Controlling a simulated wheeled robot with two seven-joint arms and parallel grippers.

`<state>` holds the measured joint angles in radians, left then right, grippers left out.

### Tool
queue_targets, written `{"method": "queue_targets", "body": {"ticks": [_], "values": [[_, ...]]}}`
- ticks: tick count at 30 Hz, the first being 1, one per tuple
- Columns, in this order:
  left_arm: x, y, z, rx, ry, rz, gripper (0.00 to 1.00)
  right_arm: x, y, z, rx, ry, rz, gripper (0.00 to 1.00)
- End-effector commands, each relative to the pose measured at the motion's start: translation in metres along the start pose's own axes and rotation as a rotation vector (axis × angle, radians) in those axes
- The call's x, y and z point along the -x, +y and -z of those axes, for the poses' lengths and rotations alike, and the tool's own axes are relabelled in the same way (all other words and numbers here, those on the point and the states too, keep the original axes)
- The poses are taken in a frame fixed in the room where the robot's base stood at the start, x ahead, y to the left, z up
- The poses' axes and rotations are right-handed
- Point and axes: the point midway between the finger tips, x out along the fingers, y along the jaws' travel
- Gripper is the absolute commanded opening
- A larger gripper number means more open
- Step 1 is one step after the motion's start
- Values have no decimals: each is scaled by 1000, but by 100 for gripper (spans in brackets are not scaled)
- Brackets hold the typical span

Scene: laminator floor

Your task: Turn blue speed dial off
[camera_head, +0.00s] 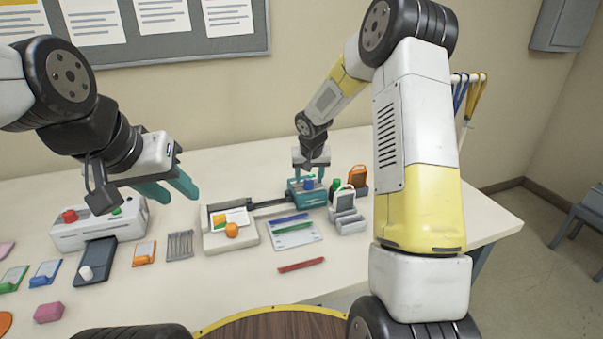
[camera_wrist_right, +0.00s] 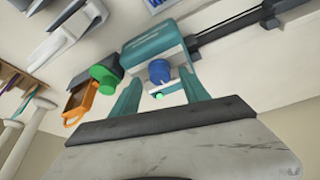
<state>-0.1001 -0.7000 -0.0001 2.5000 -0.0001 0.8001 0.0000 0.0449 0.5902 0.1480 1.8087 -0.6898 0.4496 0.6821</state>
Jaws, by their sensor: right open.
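The blue speed dial (camera_head: 308,184) sits on a teal laminator unit (camera_head: 314,198) near the back middle of the table. My right gripper (camera_wrist_right: 158,92) is open around the dial, a finger on each side; contact with the dial cannot be told. In the head view my right gripper (camera_head: 311,170) is directly over the unit. My left gripper (camera_head: 172,190) is open and empty, above the table at left.
A white box with red and green buttons (camera_head: 98,228) is under my left gripper. Green and orange items (camera_head: 357,178) stand close right of the unit.

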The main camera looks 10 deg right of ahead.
Motion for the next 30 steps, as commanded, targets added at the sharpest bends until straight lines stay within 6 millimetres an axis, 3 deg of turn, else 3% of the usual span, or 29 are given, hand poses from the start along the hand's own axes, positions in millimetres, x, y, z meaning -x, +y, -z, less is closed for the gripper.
{"method": "queue_targets", "body": {"ticks": [4,12,14,21,30], "values": [[0,0,0,0,0,0,36,-12,0,0,-2,1,1,53],[0,0,0,0,0,0,36,-14,0,0,-1,1,0,53],[0,0,0,0,0,0,36,-14,0,0,-1,1,0,46],[0,0,0,0,0,0,36,-14,0,0,-1,1,0,0],[0,0,0,0,0,0,36,-13,0,0,23,0,10,0]]}}
